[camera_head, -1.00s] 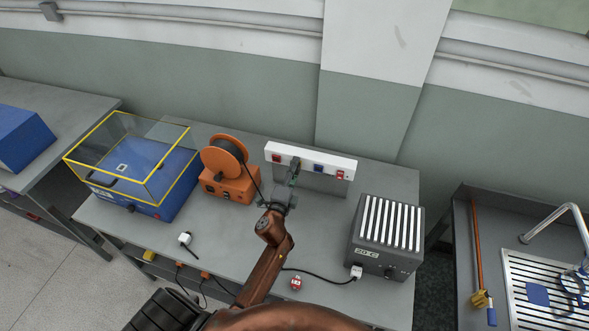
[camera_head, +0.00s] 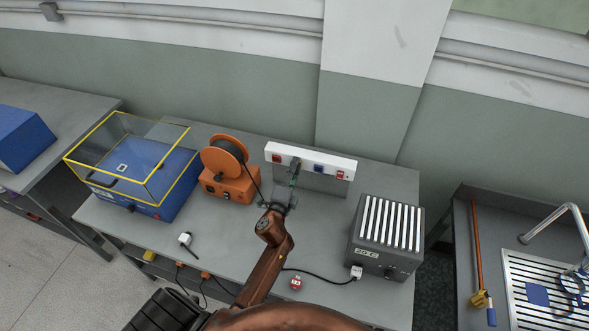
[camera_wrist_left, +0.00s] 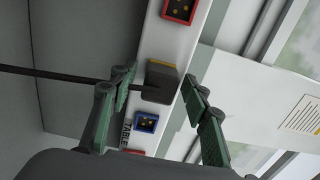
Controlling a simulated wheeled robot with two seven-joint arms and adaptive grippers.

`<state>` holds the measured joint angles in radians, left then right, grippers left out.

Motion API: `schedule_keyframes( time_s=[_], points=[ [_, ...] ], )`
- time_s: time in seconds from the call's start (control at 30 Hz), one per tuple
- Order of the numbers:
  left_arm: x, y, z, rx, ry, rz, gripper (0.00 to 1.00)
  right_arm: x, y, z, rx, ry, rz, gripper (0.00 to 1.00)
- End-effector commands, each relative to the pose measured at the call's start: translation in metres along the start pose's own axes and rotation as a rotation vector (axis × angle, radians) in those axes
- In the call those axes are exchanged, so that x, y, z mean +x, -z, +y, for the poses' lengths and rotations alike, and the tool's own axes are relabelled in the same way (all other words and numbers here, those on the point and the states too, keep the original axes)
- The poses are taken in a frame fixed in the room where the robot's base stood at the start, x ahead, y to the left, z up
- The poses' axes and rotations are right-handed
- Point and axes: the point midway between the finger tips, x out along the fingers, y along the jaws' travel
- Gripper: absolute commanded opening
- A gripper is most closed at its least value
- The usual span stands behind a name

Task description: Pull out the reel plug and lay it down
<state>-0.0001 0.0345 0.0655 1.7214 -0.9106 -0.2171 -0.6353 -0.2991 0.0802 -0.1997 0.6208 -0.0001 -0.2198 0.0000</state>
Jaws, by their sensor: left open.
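The reel (camera_head: 224,158) is an orange cable drum on an orange box, on the grey bench. Its dark cable runs to the reel plug, a dark block (camera_wrist_left: 161,82) seated at the white socket strip (camera_head: 310,163) in the left wrist view. My left gripper (camera_head: 292,181) reaches up to the strip in the head view. In the left wrist view my left gripper (camera_wrist_left: 158,84) is open, with one green-padded finger on each side of the plug; contact cannot be told. In the head view the gripper mostly hides the plug. My right gripper is not in view.
A blue machine with a yellow-edged clear cover (camera_head: 128,160) stands left of the reel. A grey ribbed heater (camera_head: 386,236) stands right. A white plug (camera_head: 185,240) and a small red item (camera_head: 296,283) lie on the bench. Bare bench (camera_head: 215,225) lies in front of the reel.

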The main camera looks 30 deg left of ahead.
Motion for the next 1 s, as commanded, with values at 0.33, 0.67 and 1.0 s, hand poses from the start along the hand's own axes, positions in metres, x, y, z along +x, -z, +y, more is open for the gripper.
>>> schedule_keyframes(
  time_s=[0.33, 0.67, 1.0],
  points=[
    [0.0, 0.0, 0.0001, 0.0, 0.0, 0.0, 0.24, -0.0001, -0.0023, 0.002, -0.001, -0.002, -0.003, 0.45],
    [0.0, 0.0, 0.0001, 0.0, 0.0, 0.0, 0.01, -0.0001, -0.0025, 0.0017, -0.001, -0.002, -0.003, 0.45],
    [-0.0008, 0.0, -0.0002, 0.0, 0.0, 0.0, 0.0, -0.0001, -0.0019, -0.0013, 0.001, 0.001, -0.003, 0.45]
  ],
)
